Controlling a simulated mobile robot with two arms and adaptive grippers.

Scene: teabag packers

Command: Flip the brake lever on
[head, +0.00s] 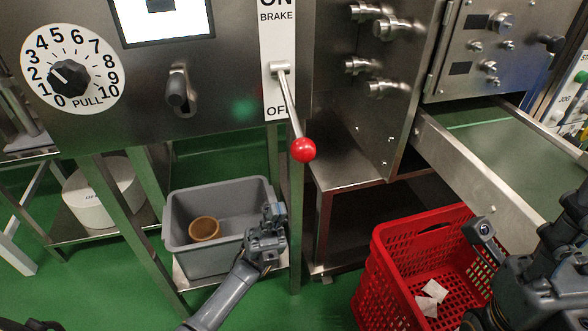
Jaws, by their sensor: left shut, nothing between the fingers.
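The brake lever is a metal rod with a red ball knob (303,150). It pivots on a white plate (277,40) marked ON at the top, BRAKE below and OFF at the bottom. The lever hangs down, its knob just below the OFF label, which it partly covers. My left gripper (272,214) is shut and empty. In the picture it is below and left of the red knob, in front of the grey bin, and apart from the lever. Parts of my right arm (545,265) show at the lower right; its fingertips do not show.
A numbered dial (70,77) and a small toggle handle (177,90) are on the panel left of the lever. A grey bin (190,257) holding a brown round object stands below.

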